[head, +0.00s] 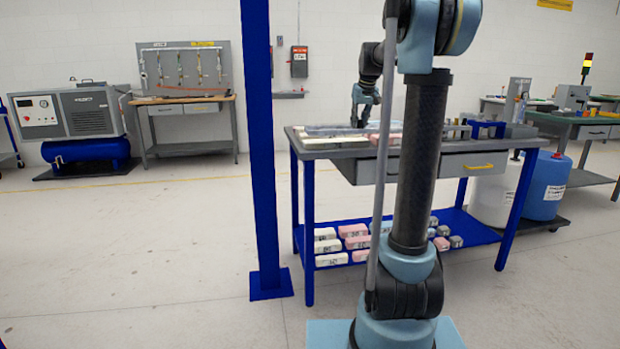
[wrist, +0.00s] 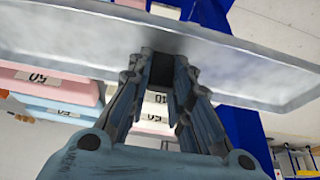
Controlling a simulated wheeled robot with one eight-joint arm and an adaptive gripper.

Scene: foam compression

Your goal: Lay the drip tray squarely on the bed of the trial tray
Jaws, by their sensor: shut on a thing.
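The drip tray (wrist: 75,42) is a shallow grey metal sheet with a raised rim. It spans the upper part of the wrist view. My gripper (wrist: 162,68) is shut on the near edge of the drip tray, at about the middle of that side. In the head view my gripper (head: 365,103) is small, pointing down over the far left part of the workbench. A flat grey shape there may be the drip tray, but it is too small to tell. I cannot make out the trial tray; my arm hides part of the bench top.
The workbench (head: 358,174) has white and pink blocks along its top. Its blue lower shelf (head: 455,223) carries several labelled foam blocks (head: 357,243). A blue post (head: 258,140) stands left of the bench. Drums (head: 545,185) stand to its right.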

